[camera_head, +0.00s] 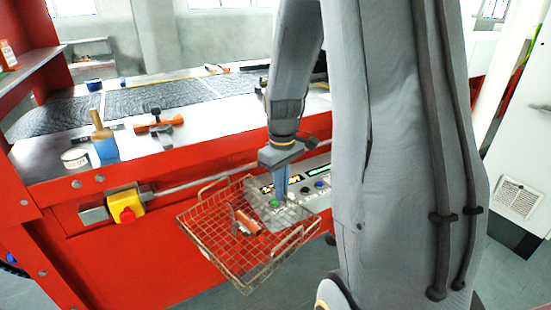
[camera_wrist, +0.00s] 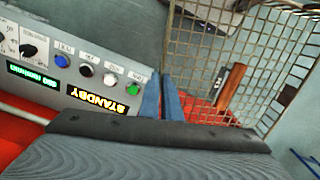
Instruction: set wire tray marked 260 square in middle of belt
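The wire tray (camera_head: 205,242) is a square mesh basket with raised loop handles. It hangs tilted in front of the red machine, and its mesh fills the upper right of the wrist view (camera_wrist: 205,45). I cannot read a 260 mark on it. My gripper (camera_head: 281,197) is at the tray's machine-side edge. In the wrist view its blue fingers (camera_wrist: 161,92) are close together on the tray's rim; the exact contact is partly hidden. The dark mesh belt (camera_head: 165,97) lies on top of the machine, beyond the tray, with nothing on its visible middle.
An orange-handled tool (camera_head: 247,222) shows within the tray's mesh. A control panel (camera_wrist: 80,65) with knobs and buttons is close beside my fingers. A red-and-yellow stop button (camera_head: 127,212), an orange clamp-like tool (camera_head: 158,124), a blue cup with a brush (camera_head: 105,147) and a white roll (camera_head: 75,158) line the machine's front.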

